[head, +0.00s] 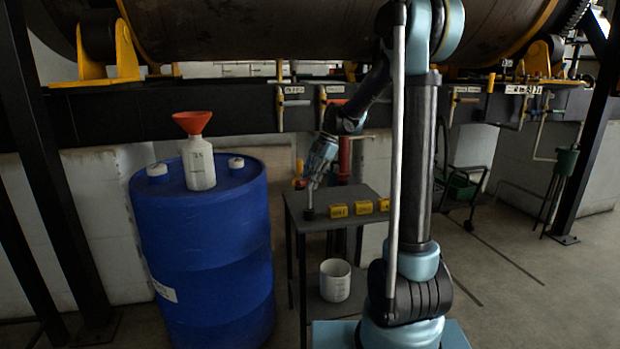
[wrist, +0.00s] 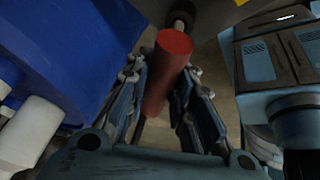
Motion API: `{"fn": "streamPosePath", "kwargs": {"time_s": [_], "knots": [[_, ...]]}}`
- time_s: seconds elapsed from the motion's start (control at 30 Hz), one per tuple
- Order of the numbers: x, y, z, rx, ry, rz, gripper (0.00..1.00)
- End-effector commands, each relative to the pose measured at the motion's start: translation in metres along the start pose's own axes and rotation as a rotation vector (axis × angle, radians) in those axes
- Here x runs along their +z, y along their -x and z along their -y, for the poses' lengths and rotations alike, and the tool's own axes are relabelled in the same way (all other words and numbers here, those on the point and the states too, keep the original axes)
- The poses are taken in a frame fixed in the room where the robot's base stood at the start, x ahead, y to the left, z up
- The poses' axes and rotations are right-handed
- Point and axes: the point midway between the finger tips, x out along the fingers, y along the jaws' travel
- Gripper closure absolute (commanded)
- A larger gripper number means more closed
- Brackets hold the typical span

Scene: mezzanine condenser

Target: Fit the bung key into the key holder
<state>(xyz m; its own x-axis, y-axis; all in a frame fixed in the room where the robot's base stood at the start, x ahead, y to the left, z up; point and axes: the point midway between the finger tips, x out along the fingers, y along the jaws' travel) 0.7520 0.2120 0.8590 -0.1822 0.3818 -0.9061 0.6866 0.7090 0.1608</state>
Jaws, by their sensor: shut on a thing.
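My gripper (head: 318,165) points down over the left corner of a small grey table (head: 345,222). In the wrist view my gripper (wrist: 166,78) is shut on a red cylinder (wrist: 172,60), which appears to be the bung key's handle. A pale and dark end (wrist: 181,22) shows beyond the red part. In the head view a small dark round piece (head: 309,213) stands on the tabletop just under my gripper. I cannot tell whether it is the key's end or the key holder, nor whether the key touches it. No other key holder can be made out.
Yellow labelled blocks (head: 363,207) stand in a row on the table, right of my gripper. A blue drum (head: 205,250) is close on the left, with a white bottle (head: 199,165) and red funnel (head: 192,122) on top. A white bucket (head: 335,281) sits on the lower shelf.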

Motion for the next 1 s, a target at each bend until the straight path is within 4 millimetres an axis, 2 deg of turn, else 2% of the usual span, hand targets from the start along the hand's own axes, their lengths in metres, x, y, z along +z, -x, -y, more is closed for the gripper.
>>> {"fn": "streamPosePath", "kwargs": {"time_s": [0.6, 1.0], "knots": [[0.012, -0.029, 0.005, 0.0, 0.0, 0.0, 1.0], [0.013, -0.033, 0.005, -0.001, 0.001, 0.0, 1.0]]}}
